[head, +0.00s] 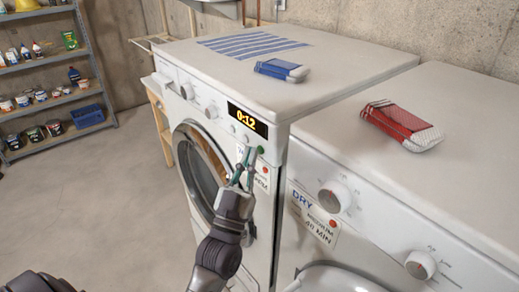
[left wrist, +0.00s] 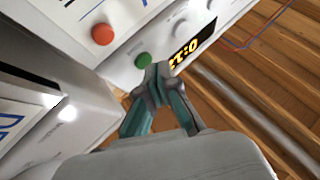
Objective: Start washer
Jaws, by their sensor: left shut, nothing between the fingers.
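The washer (head: 222,150) is the white front-loading machine on the left, with a round door (head: 196,172). Its display (head: 247,120) is lit and reads 0:12; it also shows, upside down, in the left wrist view (left wrist: 187,47). A green button (head: 261,150) and a red button (head: 264,170) sit below the display. My left gripper (head: 247,153) is shut and empty, its tips at the washer's front beside the green button. In the left wrist view the tips (left wrist: 157,80) are just next to the green button (left wrist: 143,60); contact cannot be told. The red button (left wrist: 102,34) is farther left.
The dryer (head: 310,190) with its dials stands close to the washer's right. A blue pack (head: 281,70) and striped cloth (head: 252,45) lie on the washer, a red pack (head: 402,125) on the dryer. Shelves (head: 50,95) stand far left; the floor (head: 90,190) between is clear.

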